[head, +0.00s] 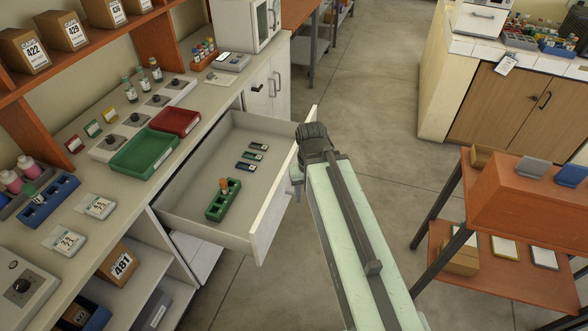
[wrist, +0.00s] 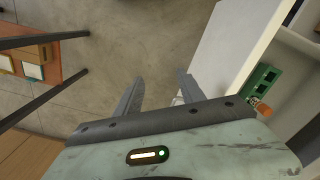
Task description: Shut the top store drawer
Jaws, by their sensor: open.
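The top store drawer (head: 215,165) is pulled out from under the counter at the left in the head view. Its white front panel (head: 275,205) faces right; the panel also shows at the right in the wrist view (wrist: 232,50). Inside lie a green rack (head: 222,203) with an orange-capped item and several small dark slides (head: 254,156). My gripper (wrist: 160,88) is open and empty, with its two fingers over bare floor beside the drawer front. In the head view my arm reaches up to the drawer's front edge and hides the gripper's fingers. I cannot tell whether the arm touches the panel.
The counter holds a green tray (head: 143,153), a red tray (head: 176,121) and several bottles. An orange shelf cart (head: 500,270) stands at the right. A wooden cabinet (head: 510,105) stands at the back right. The floor (head: 375,125) between is clear.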

